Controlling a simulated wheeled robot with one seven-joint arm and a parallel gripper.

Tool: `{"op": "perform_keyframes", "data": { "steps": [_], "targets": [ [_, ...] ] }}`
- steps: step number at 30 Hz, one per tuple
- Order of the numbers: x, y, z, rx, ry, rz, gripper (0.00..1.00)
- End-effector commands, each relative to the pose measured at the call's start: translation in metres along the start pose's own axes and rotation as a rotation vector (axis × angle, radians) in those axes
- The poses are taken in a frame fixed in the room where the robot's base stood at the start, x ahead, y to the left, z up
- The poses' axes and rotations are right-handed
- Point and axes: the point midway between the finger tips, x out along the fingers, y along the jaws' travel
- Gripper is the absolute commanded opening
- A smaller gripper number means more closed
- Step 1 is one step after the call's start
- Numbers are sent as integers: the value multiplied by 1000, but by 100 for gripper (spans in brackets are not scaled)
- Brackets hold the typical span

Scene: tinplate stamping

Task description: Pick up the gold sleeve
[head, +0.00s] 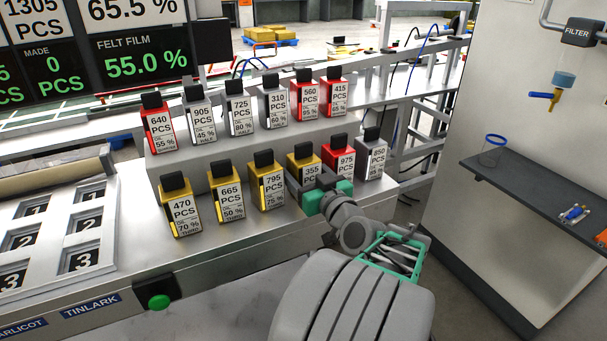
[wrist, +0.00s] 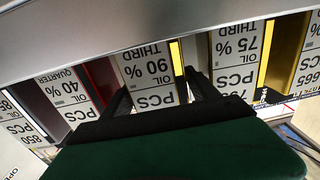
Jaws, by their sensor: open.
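Several gold sleeves with black caps and white labels stand in the front row: one marked 470 (head: 180,206), one 665 (head: 226,192), one 795 (head: 267,182) and one 355 (head: 301,162). My gripper (head: 312,180) is at the 355 sleeve, and its green body hides part of it. In the wrist view, upside down, the sleeve labelled 90 % THIRD (wrist: 150,68) has a gold edge. My open gripper (wrist: 160,94) has one dark finger on each side of this sleeve's lower part; contact cannot be told.
A red 975 sleeve (head: 340,157) and a silver 850 sleeve (head: 371,158) stand close on the right. Red and silver sleeves, including the 640 one (head: 157,122), fill the raised step behind. A numbered panel (head: 58,235) lies left. A dark shelf (head: 540,190) is at right.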

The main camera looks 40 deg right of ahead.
Motion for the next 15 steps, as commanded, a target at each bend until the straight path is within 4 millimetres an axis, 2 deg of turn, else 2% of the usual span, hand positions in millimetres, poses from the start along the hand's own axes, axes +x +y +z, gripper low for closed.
{"op": "perform_keyframes", "data": {
  "steps": [2,15],
  "targets": [
    [0,0,0,0,0,0,64],
    [0,0,0,0,-1,0,28]
  ]
}}
